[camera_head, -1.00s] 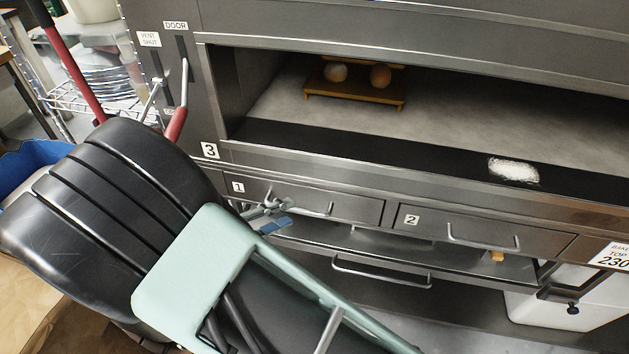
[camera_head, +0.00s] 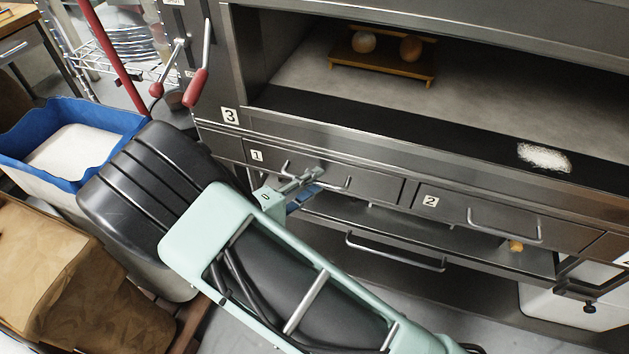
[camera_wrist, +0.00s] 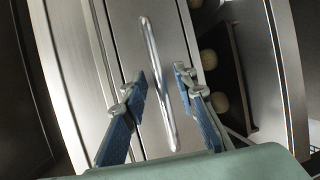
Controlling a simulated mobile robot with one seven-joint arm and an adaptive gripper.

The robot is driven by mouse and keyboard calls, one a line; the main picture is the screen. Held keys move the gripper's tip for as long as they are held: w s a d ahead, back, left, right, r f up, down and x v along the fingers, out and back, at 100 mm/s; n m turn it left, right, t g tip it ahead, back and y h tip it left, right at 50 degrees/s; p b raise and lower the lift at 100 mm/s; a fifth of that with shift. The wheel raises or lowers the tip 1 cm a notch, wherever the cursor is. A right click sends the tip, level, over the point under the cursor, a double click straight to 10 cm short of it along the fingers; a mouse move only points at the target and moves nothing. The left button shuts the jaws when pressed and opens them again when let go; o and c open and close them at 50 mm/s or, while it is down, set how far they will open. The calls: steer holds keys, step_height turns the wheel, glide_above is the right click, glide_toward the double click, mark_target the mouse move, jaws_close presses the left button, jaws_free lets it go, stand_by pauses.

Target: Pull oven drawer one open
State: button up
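Oven drawer one (camera_head: 376,187) is a flat steel front with a "1" label, set below the oven mouth and looking flush with its surround. Its bar handle (camera_head: 338,186) shows partly behind my gripper (camera_head: 314,174). In the wrist view, my gripper (camera_wrist: 161,79) is open, with one blue-padded finger on each side of the handle (camera_wrist: 153,60). The handle runs lengthwise between the fingertips, with visible gaps to both. Whether the tips reach past the bar in depth is hard to tell.
Drawer two (camera_head: 470,215) is to the right, with its own handle. A lower bar handle (camera_head: 395,252) runs beneath drawer one. Red-gripped levers (camera_head: 197,88) stand at the left. A blue-lined bin (camera_head: 110,118) and paper sacks (camera_head: 45,250) crowd the left side.

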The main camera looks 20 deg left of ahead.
steer(key=shift+w+d+f, duration=0.1)
steer(key=shift+w+d, duration=0.1)
steer(key=shift+w, duration=0.15)
steer(key=shift+c, duration=0.5)
jaws_close()
